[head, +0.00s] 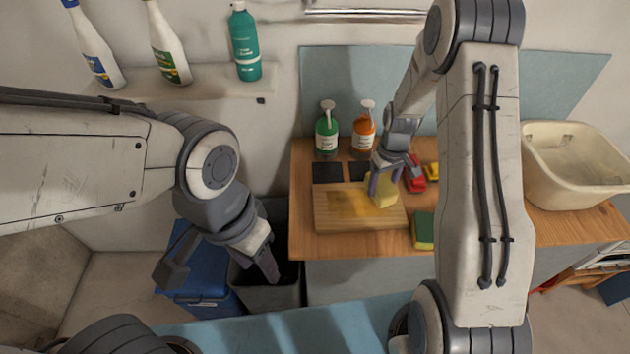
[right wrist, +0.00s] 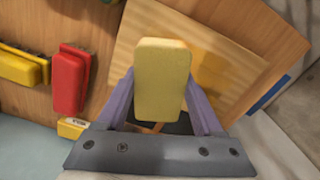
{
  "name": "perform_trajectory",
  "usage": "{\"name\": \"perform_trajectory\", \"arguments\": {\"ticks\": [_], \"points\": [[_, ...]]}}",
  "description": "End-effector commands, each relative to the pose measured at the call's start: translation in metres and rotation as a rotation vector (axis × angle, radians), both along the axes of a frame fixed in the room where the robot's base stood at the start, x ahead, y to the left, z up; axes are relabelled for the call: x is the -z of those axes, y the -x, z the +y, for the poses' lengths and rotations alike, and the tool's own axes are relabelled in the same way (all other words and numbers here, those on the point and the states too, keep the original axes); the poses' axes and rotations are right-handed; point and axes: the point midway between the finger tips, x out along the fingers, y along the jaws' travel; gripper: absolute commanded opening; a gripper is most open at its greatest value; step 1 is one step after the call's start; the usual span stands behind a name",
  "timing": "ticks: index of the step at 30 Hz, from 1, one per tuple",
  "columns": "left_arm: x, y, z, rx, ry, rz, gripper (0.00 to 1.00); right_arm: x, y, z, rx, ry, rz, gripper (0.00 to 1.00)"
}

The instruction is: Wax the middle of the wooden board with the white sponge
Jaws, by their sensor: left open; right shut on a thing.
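The wooden board (head: 325,221) lies on the wooden bench, with a darker yellow-brown patch across its middle. My right gripper (head: 385,180) is shut on a pale yellow sponge (head: 381,192), at the right part of the board. The sponge looks yellow rather than white. In the right wrist view the sponge (right wrist: 162,78) stands out between the fingers in front of the board (right wrist: 233,68). I cannot tell whether it touches the board. My left gripper (head: 222,272) is open and empty, left of the bench above the bins.
A red sponge (head: 414,180), a yellow one (head: 432,171) and a green-yellow one (head: 424,231) lie right of the board. A green bottle (head: 327,134) and an orange bottle (head: 364,131) stand behind it. A cream basin (head: 575,170) is at the right.

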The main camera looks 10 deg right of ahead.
Motion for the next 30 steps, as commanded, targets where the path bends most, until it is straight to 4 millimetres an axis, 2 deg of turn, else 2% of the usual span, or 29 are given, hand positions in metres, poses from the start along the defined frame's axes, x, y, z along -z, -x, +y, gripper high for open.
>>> {"name": "perform_trajectory", "arguments": {"ticks": [3,12,30], "points": [[-0.012,0.0,0.0,0.002,0.0,0.0,0.5,-0.015,-0.001,0.002,-0.003,0.0,-0.001,0.24],[-0.026,0.0,0.0,0.004,0.0,0.0,0.5,-0.034,-0.002,0.005,-0.007,0.0,0.0,0.24],[-0.027,0.0,0.0,0.004,0.0,0.0,0.5,-0.036,-0.002,0.005,-0.008,0.0,0.0,0.24]]}}
